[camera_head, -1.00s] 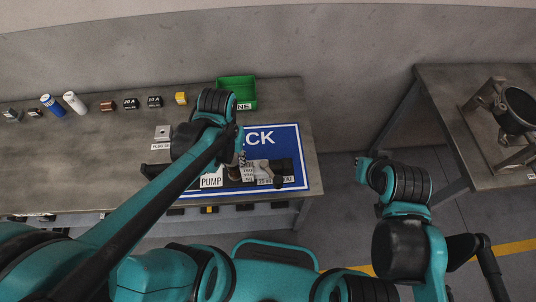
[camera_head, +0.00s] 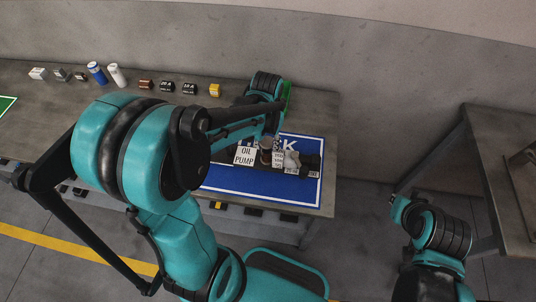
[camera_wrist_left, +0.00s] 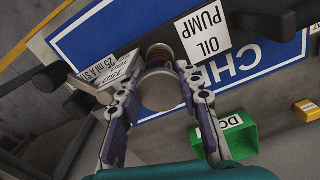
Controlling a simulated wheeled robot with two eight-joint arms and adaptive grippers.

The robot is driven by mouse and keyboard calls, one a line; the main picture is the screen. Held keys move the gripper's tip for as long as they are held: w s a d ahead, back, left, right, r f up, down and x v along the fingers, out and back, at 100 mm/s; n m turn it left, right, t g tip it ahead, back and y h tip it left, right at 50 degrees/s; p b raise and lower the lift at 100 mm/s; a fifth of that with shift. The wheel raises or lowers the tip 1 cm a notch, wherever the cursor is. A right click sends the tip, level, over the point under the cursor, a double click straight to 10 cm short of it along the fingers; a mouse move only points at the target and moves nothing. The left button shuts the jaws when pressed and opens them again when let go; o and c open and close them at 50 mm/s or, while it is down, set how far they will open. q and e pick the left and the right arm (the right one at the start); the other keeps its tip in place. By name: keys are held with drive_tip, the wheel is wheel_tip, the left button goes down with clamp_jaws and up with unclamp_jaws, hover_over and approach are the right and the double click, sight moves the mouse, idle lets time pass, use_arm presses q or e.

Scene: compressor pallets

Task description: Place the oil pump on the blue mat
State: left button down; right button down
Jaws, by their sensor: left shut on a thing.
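The blue mat (camera_head: 270,190) with white lettering lies at the right end of the grey bench. My left gripper (camera_head: 277,148) is over it, partly hidden by my arm. In the left wrist view its fingers (camera_wrist_left: 160,82) are shut on the oil pump (camera_wrist_left: 160,92), a round tan-grey part with coppery rings between them. The pump (camera_head: 291,160) also shows in the head view, with white labels and dark parts around it. An OIL PUMP label (camera_head: 245,155) stands beside it. I cannot tell whether the pump touches the mat (camera_wrist_left: 95,35).
A green bin (camera_wrist_left: 230,135) stands behind the mat, mostly hidden in the head view. A yellow block (camera_head: 214,90) and several small parts line the bench's back. Another table (camera_head: 500,140) stands to the right, across a floor gap.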

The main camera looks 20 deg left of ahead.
sight(254, 150)
use_arm(q)
drive_tip(key=shift+w+a+f, duration=0.25)
drive_tip(key=shift+w+f, duration=0.05)
drive_tip(key=shift+w, duration=0.1)
drive_tip(key=shift+f+b, duration=0.95)
drive_tip(key=shift+f, duration=1.05)
drive_tip(key=shift+r, duration=0.1)
drive_tip(key=c, duration=1.5)
unclamp_jaws()
drive_tip(key=shift+f, duration=0.2)
drive_tip(key=o, duration=0.5)
drive_tip(key=shift+c, duration=0.2)
drive_tip(key=shift+r, duration=0.1)
drive_tip(key=shift+r, duration=0.1)
